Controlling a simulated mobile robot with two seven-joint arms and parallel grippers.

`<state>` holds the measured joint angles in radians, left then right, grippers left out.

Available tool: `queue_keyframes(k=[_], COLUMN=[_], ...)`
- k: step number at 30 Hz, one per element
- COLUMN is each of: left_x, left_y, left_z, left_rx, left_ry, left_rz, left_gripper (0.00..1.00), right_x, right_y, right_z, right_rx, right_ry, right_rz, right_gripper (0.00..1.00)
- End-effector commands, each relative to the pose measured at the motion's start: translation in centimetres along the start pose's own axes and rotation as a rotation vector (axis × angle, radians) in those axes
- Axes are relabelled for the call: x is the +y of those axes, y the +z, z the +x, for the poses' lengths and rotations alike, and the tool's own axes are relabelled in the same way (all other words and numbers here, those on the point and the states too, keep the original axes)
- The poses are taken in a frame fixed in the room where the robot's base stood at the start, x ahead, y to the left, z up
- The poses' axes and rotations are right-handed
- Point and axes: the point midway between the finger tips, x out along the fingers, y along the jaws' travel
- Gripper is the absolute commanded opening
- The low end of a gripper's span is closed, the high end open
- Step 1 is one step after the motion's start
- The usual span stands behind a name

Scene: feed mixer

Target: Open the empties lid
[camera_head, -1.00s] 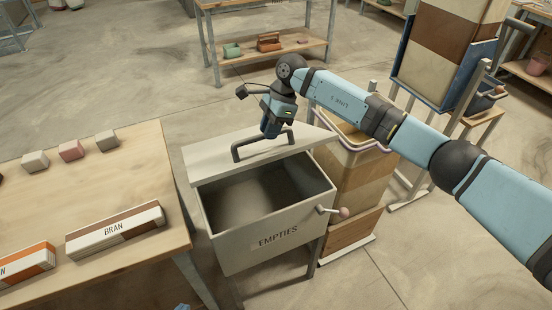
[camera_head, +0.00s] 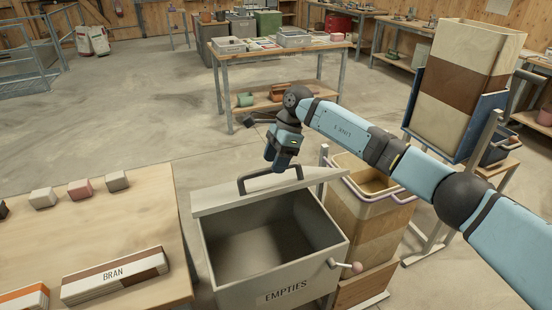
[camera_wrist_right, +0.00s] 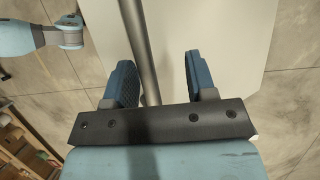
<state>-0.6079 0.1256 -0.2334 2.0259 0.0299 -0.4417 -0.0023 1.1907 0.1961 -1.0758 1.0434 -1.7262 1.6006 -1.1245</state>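The EMPTIES bin (camera_head: 283,292) is a beige box whose top stands open, with its bare inside showing. Its pale lid (camera_head: 222,203) lies back at the rear of the opening and carries a dark bar handle (camera_head: 243,184). My right gripper (camera_head: 278,165) is at the handle. In the right wrist view its two blue fingers (camera_wrist_right: 158,65) are apart, with the handle bar (camera_wrist_right: 139,45) between them, closer to the left finger. The pale lid (camera_wrist_right: 225,35) fills much of that view. My left gripper is not in view.
A wooden table (camera_head: 125,227) with a BRAN block (camera_head: 113,276) and small blocks stands at left. A lever with a pink knob (camera_head: 356,267) sticks out of the bin's right side. A tall stacked container (camera_head: 365,220) stands close at right. Open floor lies behind.

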Motion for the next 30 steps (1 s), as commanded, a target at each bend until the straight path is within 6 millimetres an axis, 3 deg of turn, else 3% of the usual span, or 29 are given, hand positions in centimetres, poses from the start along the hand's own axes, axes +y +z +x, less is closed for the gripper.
queue_keyframes(k=[22, 26, 30], left_x=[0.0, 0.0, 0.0], left_y=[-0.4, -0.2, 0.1], left_z=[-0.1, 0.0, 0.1], left_rx=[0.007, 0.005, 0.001], left_ry=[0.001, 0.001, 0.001], left_rz=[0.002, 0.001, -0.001], left_gripper=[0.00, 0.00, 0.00], right_x=[-0.1, -0.1, -0.1], right_y=[0.1, 0.1, 0.1], right_z=[-0.6, -2.1, -5.0], right_rx=[-0.001, -0.001, 0.000], right_ry=[-0.005, -0.005, -0.007], right_rz=[-0.002, -0.002, -0.002], right_gripper=[0.44, 0.44, 0.44])
